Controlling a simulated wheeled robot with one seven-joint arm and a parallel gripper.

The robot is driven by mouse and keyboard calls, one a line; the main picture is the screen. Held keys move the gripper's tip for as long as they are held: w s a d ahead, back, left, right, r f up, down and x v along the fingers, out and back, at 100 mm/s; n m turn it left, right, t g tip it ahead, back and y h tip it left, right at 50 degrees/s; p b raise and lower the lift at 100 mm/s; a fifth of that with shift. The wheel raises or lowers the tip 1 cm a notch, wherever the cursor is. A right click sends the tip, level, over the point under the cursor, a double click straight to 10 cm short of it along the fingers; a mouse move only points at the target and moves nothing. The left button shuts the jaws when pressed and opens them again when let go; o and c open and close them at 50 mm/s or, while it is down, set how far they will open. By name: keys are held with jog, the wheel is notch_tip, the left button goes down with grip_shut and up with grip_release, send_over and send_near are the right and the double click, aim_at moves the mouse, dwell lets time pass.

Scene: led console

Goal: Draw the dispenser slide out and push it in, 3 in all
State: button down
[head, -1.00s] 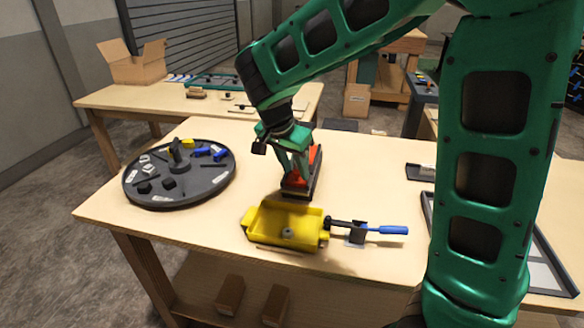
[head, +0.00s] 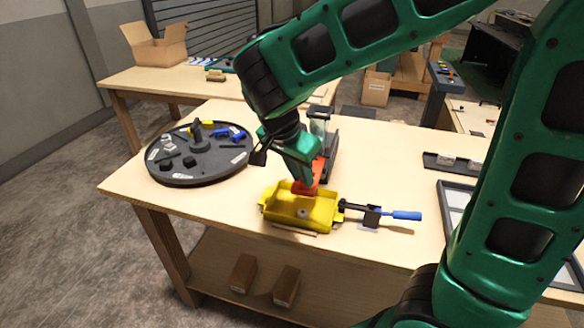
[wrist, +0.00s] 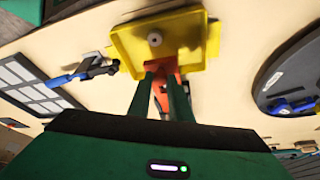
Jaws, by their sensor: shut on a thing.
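The dispenser (head: 331,158) stands on the near table, a dark base with a clear upright hopper. My arm partly hides it in the head view. Its red slide (head: 318,171) is drawn out toward the yellow tray (head: 334,216), and its front end is over the tray's back part. My gripper (head: 306,183) is shut on the slide. The wrist view shows the red slide (wrist: 163,72) between my two green fingers (wrist: 164,94). A small grey round piece (head: 303,212) lies in the tray; it also shows in the wrist view (wrist: 154,39).
A round dark turntable (head: 190,176) with small parts stands to the left. A dark frame (head: 452,200) lies at the right. Bare tabletop lies between turntable and tray.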

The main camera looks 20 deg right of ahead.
jog(key=shift+a, duration=0.3)
jog(key=shift+s+a, duration=0.1)
jog(key=c, duration=1.6)
grip_release()
jog(key=shift+a, duration=0.1)
jog(key=shift+d, duration=0.2)
jog(key=shift+r, duration=0.1)
jog(key=v, duration=1)
jog(key=shift+a+r, duration=0.15)
jog(key=shift+r, duration=0.1)
